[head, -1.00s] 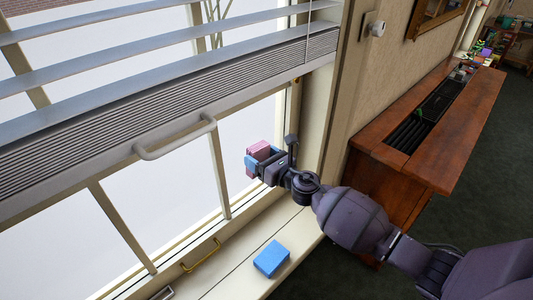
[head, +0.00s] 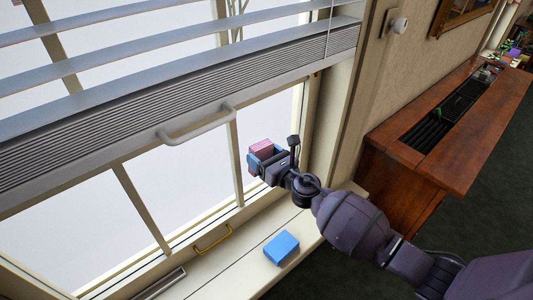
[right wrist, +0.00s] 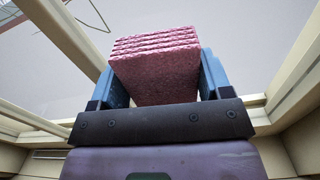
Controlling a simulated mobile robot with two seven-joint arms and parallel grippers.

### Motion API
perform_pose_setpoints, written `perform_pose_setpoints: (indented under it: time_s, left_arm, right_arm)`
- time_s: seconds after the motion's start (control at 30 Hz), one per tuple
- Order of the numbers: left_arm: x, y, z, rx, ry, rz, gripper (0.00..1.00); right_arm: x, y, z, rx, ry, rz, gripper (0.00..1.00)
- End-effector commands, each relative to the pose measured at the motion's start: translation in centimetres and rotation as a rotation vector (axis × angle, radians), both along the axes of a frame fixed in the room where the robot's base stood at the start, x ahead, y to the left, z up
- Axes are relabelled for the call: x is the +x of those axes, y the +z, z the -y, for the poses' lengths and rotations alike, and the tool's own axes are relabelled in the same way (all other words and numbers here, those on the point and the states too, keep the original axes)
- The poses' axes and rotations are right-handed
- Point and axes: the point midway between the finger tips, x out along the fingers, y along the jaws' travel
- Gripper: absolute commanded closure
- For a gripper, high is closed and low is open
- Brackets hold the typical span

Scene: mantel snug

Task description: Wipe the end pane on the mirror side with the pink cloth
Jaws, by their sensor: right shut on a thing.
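The pink cloth (head: 262,148) is a folded block held in my right gripper (head: 258,162), whose blue fingers are shut on its sides. The right wrist view shows the cloth (right wrist: 155,65) between both fingers, with pale glass behind it. The end pane (head: 275,115) is the rightmost pane, on the side of the framed mirror (head: 459,16). The cloth is in front of this pane, near the upright bar (head: 236,160) at its left. I cannot tell whether it touches the glass. My left gripper is not in view.
A blue block (head: 281,248) lies on the sill (head: 235,272) below my right arm. Blind slats (head: 150,52) and a pale handle (head: 197,125) hang above left. A brass handle (head: 213,238) is low on the frame. A wooden mantel (head: 450,160) stands right.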

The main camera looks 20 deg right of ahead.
Motion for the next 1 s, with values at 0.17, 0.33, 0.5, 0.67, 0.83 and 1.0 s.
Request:
perform_pose_setpoints:
  time_s: [0.17,0.33,0.5,0.67,0.83,1.0]
  left_arm:
    - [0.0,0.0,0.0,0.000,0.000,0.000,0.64]
    - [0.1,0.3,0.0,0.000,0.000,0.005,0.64]
    - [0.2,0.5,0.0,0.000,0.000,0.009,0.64]
    - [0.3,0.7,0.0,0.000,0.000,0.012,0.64]
    - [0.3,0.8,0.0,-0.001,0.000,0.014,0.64]
    - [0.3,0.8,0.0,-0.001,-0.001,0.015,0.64]
  right_arm:
    - [-0.1,0.0,0.1,0.000,-0.001,-0.001,0.47]
    - [-1.2,0.1,0.5,-0.001,-0.001,0.000,0.47]
    - [-2.5,0.0,1.0,-0.001,-0.001,0.000,0.47]
    - [-3.7,0.0,1.5,0.000,-0.001,0.000,0.47]
    - [-5.0,0.0,1.9,0.000,-0.001,0.000,0.47]
    - [-5.6,0.0,2.1,0.000,-0.001,0.000,0.47]
